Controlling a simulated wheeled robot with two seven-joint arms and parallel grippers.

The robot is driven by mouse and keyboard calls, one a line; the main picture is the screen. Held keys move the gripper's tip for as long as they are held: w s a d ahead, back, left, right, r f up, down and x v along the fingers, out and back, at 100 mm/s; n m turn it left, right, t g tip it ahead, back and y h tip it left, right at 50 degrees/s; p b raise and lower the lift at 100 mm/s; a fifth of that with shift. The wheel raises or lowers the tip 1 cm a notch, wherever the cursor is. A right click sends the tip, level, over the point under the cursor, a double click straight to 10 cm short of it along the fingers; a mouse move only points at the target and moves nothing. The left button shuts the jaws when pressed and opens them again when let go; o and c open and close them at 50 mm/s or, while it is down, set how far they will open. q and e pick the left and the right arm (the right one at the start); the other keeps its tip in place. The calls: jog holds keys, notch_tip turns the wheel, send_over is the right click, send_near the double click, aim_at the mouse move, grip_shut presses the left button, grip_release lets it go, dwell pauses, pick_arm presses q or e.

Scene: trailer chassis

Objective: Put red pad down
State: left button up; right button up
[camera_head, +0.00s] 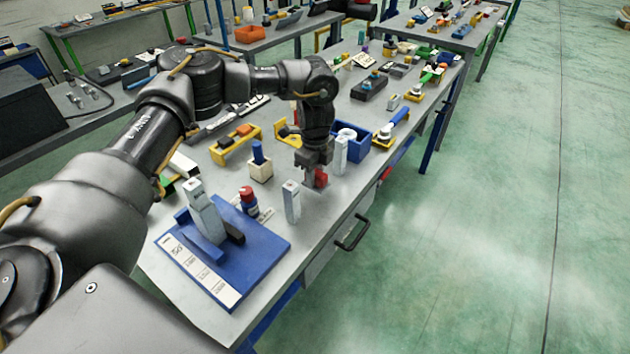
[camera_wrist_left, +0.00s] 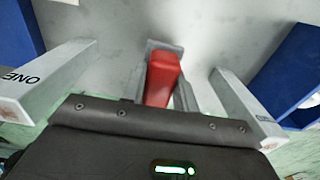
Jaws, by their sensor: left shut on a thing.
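The red pad (camera_head: 319,178) is between the fingers of my left gripper (camera_head: 315,183), low over the grey table (camera_head: 345,215) near its front edge. In the left wrist view the red pad (camera_wrist_left: 162,78) sits between the two grey fingers of my left gripper (camera_wrist_left: 163,75), which is shut on it. I cannot tell whether the pad touches the table. My right gripper does not show.
A pale upright block (camera_head: 292,202) stands to the left of the gripper, and another (camera_head: 341,155) stands close on its right. A blue board (camera_head: 262,240) lies further left. A blue bin (camera_head: 352,147) is behind.

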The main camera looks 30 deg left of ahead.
pick_arm(q)
notch_tip(320, 180, down, 2)
jog(key=shift+f+p, duration=0.1)
jog(key=shift+p, duration=0.55)
jog(key=shift+f, duration=0.45)
jog(key=shift+f, duration=0.1)
jog(key=o, duration=1)
jog(key=shift+o, duration=0.2)
jog(key=shift+r, duration=0.35)
notch_tip(320, 180, up, 11)
jog(key=shift+f+b, duration=0.15)
jog(key=shift+b, duration=1.1)
jog(key=shift+r, duration=0.45)
